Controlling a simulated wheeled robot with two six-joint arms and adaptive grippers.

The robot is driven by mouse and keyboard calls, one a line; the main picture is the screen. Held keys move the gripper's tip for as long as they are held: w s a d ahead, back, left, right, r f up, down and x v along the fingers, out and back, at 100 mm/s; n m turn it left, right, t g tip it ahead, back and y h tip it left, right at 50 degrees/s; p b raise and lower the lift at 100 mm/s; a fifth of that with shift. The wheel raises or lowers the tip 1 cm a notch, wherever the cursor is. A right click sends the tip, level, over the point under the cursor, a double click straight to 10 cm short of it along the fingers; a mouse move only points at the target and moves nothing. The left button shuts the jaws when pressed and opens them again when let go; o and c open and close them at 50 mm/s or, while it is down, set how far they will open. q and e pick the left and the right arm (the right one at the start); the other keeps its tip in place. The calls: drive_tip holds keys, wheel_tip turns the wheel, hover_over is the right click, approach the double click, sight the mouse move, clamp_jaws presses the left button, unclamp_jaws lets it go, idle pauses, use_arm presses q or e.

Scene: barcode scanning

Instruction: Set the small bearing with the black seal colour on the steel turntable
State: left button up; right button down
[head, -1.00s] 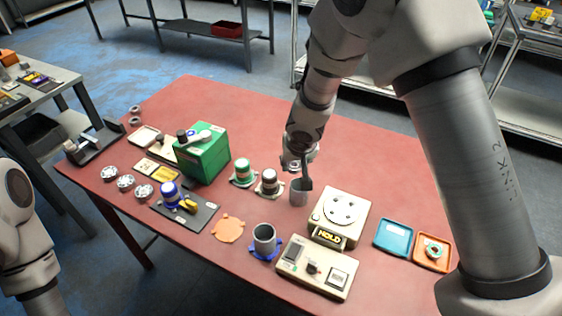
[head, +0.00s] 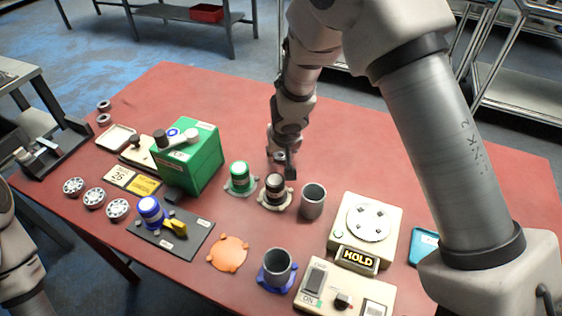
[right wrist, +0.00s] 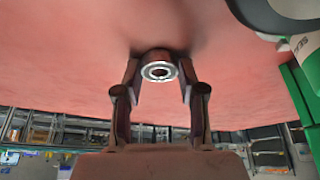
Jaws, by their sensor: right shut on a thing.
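My right gripper (head: 283,168) is behind the dark-topped jar in the head view. In the right wrist view its two fingers (right wrist: 158,82) are closed on a small bearing (right wrist: 158,70), a bright metal ring with a dark centre, close to the red table surface. The seal colour is hard to make out there, and the bearing is mostly hidden in the head view. The steel turntable (head: 368,223) is a round disc with dark marks on a beige box, to the right of the gripper, with no bearing on it. My left gripper is out of view.
A green box (head: 189,160) is to the left. Several bearings (head: 94,198) lie at the left. A switch box (head: 340,297) sits in front. The back of the red table (head: 340,145) is clear.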

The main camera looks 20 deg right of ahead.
drive_tip(key=shift+s+r, duration=0.2)
drive_tip(key=shift+s, duration=0.05)
drive_tip(key=shift+f, duration=0.25)
drive_tip(key=c, duration=0.7)
unclamp_jaws()
drive_tip(key=shift+w, duration=0.15)
drive_tip(key=shift+r, duration=0.15)
